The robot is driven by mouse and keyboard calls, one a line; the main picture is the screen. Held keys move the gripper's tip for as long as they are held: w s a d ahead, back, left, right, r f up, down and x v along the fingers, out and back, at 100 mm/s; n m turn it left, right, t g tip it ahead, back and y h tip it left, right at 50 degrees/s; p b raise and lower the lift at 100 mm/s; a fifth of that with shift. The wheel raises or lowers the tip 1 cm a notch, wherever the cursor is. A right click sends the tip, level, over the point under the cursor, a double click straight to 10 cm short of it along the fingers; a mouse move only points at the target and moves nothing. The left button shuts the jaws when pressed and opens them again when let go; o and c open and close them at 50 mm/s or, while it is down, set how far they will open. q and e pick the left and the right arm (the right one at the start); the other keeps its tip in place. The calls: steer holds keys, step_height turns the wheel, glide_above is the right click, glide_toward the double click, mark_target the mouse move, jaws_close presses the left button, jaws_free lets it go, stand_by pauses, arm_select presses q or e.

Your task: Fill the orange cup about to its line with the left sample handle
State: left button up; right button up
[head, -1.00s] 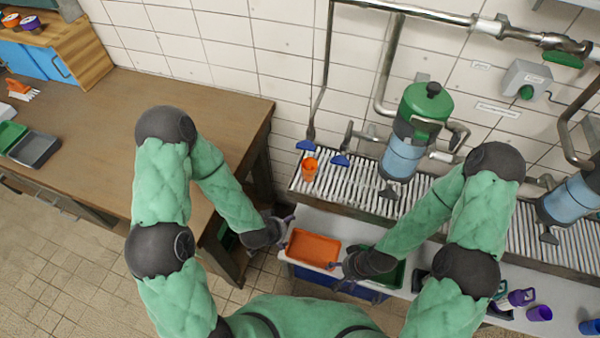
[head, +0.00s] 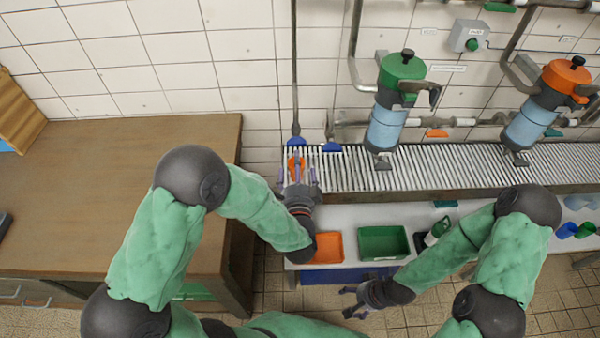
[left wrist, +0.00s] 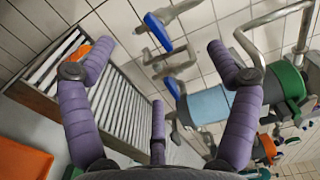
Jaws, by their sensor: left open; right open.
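The orange cup (head: 296,166) stands at the left end of the slatted drain rack, partly hidden by my left gripper (head: 299,172). In the left wrist view the cup (left wrist: 84,50) shows past the left finger, mostly covered by it. The left gripper is open, its fingers pointing at the rack just in front of the cup; I cannot tell whether they touch it. The left blue sample handle (head: 296,141) is just behind the cup. A second blue handle (head: 331,147) is to its right. My right gripper (head: 366,297) is open and empty, low in front of the bench.
A green-topped pump (head: 402,75) and an orange-topped one (head: 567,78) stand on the rack (head: 440,165). An orange tray (head: 329,246) and a green tray (head: 383,242) lie below its front edge. A wooden workbench (head: 100,180) is at left, its top largely clear.

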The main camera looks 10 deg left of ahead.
mark_target(297, 145)
arm_select(q)
steer(key=shift+b+x, duration=1.2)
steer(key=shift+x, duration=3.6)
steer(key=shift+f, duration=0.1)
steer(key=shift+c, duration=0.3)
